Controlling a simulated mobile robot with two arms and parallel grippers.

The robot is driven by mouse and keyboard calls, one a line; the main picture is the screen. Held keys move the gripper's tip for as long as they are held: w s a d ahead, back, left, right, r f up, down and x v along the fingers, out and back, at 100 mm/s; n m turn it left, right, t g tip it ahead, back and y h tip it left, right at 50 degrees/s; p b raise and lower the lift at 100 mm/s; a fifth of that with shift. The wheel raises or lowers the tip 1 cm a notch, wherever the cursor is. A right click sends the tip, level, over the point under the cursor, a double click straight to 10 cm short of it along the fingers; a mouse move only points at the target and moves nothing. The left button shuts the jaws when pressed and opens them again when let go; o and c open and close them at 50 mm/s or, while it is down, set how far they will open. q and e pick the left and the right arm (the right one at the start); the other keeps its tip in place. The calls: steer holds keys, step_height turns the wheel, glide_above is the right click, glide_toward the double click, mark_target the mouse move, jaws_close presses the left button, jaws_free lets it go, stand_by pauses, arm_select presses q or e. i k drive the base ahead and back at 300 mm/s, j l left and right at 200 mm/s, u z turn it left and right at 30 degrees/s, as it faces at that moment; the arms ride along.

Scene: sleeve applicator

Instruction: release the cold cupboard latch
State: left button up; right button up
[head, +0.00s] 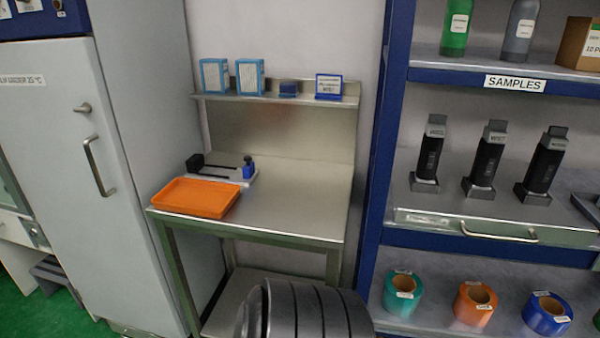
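A tall white cupboard (75,215) stands at the left, its door closed. A label (22,80) on the door, partly cut off at the left edge, ends in a temperature in °C. A small grey metal latch (83,107) sticks out near the door's right edge. Just below it is a long grey bar handle (98,166). From this angle I cannot tell how the latch is engaged. Neither of my grippers shows in the head view, and nothing touches the latch or handle.
A steel bench (300,205) with an orange tray (196,198) and a sliding fixture (222,170) stands right of the cupboard. A blue shelf rack (384,150) stands further right. Green floor (68,312) shows at lower left. A dark ribbed part of mine covers the bottom middle.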

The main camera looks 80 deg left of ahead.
mark_target(85, 108)
steer(key=u, duration=4.2)
